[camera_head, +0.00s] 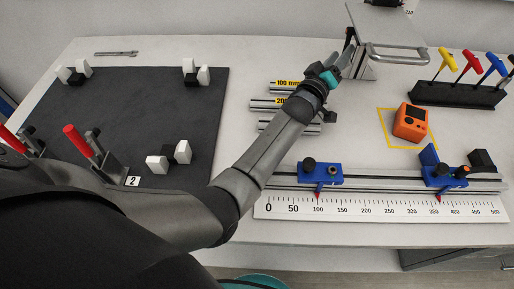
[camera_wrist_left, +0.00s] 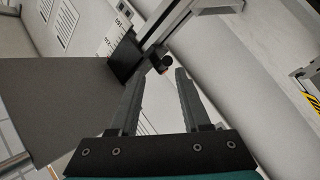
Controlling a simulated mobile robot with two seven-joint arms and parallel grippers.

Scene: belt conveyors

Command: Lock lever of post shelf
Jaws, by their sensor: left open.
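The post shelf (camera_head: 381,28) stands at the back of the table, a grey plate on a metal post. In the left wrist view the plate (camera_wrist_left: 55,105) fills the left side, and the post (camera_wrist_left: 178,22) runs diagonally at the top beside a black clamp block (camera_wrist_left: 124,60). My left gripper (camera_head: 345,62) is open beside the post. In the left wrist view its fingertips (camera_wrist_left: 159,76) appear either side of the lever's end; I cannot tell contact. My right gripper is not in view.
Metal bars (camera_head: 274,104) lie under my left forearm. An orange box (camera_head: 410,123) sits inside a yellow square, right of my arm. A hex-key rack (camera_head: 457,94) stands at the right. A ruled rail with blue sliders (camera_head: 322,174) lies in front; a dark clamp board (camera_head: 125,115) is left.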

